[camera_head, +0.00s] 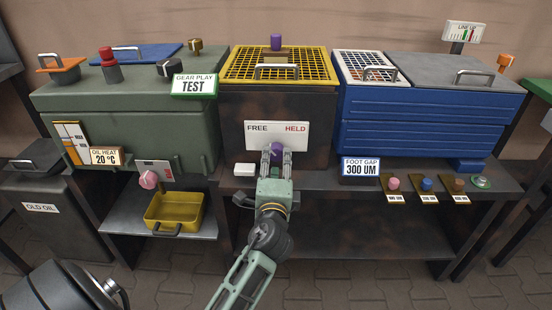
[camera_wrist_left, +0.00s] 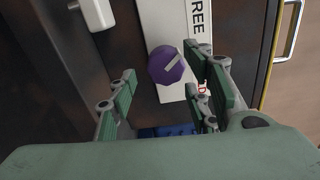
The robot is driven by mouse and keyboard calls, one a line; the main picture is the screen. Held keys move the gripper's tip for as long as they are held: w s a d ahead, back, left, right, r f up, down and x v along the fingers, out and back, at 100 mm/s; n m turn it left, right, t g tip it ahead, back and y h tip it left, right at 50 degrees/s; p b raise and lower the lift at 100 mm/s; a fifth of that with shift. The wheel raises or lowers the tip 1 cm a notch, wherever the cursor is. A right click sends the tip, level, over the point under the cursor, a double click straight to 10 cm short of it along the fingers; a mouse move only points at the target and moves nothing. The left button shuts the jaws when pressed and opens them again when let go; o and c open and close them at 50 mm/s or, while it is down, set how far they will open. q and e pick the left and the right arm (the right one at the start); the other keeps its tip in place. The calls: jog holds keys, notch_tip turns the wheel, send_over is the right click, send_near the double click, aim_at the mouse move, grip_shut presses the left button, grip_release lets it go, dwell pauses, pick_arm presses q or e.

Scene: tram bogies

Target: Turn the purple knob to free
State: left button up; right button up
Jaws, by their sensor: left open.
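My left gripper (camera_head: 276,155) is in front of the knob. In the wrist view its fingers (camera_wrist_left: 157,88) are spread, with the knob showing beyond the gap between them. I cannot tell whether any finger touches it. My right gripper is not in view.
A small white block (camera_head: 244,169) is on the ledge left of the knob. A yellow tray (camera_head: 174,212) is on a low shelf at left. A purple knob (camera_head: 276,41) tops the box.

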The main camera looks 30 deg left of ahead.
pick_arm(q)
jog(key=v, duration=0.8)
jog(key=shift+s, duration=0.2)
jog(key=shift+d, duration=0.15)
